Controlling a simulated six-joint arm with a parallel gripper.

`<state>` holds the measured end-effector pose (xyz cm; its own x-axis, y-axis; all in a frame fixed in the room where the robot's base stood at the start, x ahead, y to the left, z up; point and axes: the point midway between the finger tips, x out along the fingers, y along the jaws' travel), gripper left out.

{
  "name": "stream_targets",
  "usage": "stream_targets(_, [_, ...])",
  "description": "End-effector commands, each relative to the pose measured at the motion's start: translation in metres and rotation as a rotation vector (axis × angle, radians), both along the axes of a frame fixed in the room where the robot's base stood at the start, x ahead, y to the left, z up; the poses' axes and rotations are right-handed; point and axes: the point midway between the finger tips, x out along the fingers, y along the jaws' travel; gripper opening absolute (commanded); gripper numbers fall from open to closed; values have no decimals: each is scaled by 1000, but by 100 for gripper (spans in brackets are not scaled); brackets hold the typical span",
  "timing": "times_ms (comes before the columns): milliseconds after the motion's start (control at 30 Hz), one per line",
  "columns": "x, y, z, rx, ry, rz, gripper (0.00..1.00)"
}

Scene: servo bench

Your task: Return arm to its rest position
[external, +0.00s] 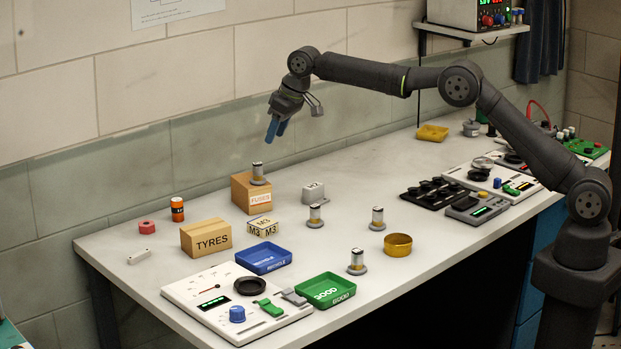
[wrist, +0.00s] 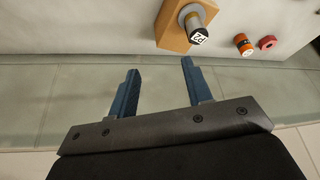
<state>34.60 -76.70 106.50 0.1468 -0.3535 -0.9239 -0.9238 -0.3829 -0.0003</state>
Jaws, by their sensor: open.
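My gripper (external: 277,130) has blue fingers that point down, in the air above the back of the bench, near the tiled wall. In the wrist view the two fingers of my gripper (wrist: 158,80) stand apart with nothing between them. Below the gripper and a little left in the external view is a wooden FUSES box (external: 243,194) with a small metal-and-amber cylinder (external: 259,172) upright on top. The box (wrist: 172,25) and the cylinder (wrist: 192,22) also show beyond the fingertips in the wrist view.
Similar cylinders (external: 315,216) stand on the bench. A TYRES box (external: 206,238), blue tray (external: 263,257), green tray (external: 325,290) and yellow round dish (external: 398,245) stand around them. A shelf (external: 472,32) with an instrument hangs at the back right. Air around the gripper is clear.

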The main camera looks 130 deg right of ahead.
Motion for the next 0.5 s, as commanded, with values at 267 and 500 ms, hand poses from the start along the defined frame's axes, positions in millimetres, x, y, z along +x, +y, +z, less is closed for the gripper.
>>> stream_targets(267, [-50,2,30,-1,-2,-3,46])
stream_targets(500, [-35,28,25,3,-1,73,46])
